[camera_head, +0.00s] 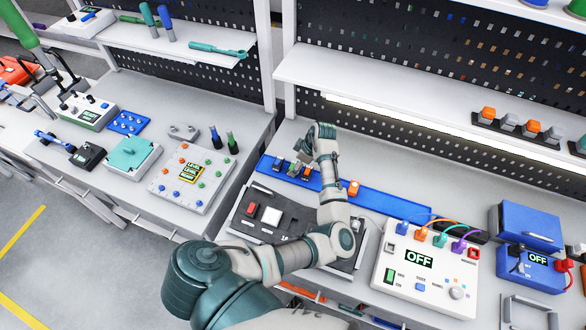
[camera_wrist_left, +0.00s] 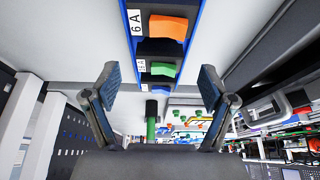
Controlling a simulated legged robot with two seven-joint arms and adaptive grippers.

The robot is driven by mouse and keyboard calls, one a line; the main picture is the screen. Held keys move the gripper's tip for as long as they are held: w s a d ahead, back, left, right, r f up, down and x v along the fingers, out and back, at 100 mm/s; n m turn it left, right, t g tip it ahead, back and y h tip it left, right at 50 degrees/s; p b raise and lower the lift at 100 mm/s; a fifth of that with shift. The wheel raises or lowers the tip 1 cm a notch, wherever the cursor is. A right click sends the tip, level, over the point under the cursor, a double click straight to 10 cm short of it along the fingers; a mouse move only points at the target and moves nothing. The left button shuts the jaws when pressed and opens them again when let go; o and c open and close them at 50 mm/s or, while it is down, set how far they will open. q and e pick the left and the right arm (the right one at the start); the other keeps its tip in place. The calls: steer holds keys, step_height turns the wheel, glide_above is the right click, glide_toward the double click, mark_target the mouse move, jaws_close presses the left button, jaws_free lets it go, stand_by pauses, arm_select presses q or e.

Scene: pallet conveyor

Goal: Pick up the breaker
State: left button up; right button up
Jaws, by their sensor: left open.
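A blue rail (camera_head: 393,205) lies across the work table, with small breakers along it. An orange-topped breaker (camera_head: 354,188) sits on it just right of my forearm, and several more stand at its left part. My left gripper (camera_head: 302,163) is at that left part, partly covering the breakers there. In the left wrist view my left gripper (camera_wrist_left: 160,82) is open, with nothing between its fingers. Contact cannot be told.
A white panel (camera_head: 400,285) reading OFF, with coloured plugs, stands right of my arm. A blue box (camera_head: 528,228) is beyond it. A dark tray (camera_head: 237,222) lies beneath my forearm. More orange and grey breakers (camera_head: 532,127) stand on the shelf above.

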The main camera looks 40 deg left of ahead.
arm_select(q)
steer(key=x, duration=0.2)
steer(key=shift+a+f, duration=0.2)
steer(key=shift+f, duration=0.05)
steer(key=shift+a+f, duration=0.1)
steer(key=shift+f, duration=0.3)
arm_select(e)
steer(key=shift+a+r, duration=0.2)
steer(key=shift+a, duration=0.1)
arm_select(q)
steer(key=c, duration=1.2)
arm_select(e)
steer(key=shift+d, duration=0.1)
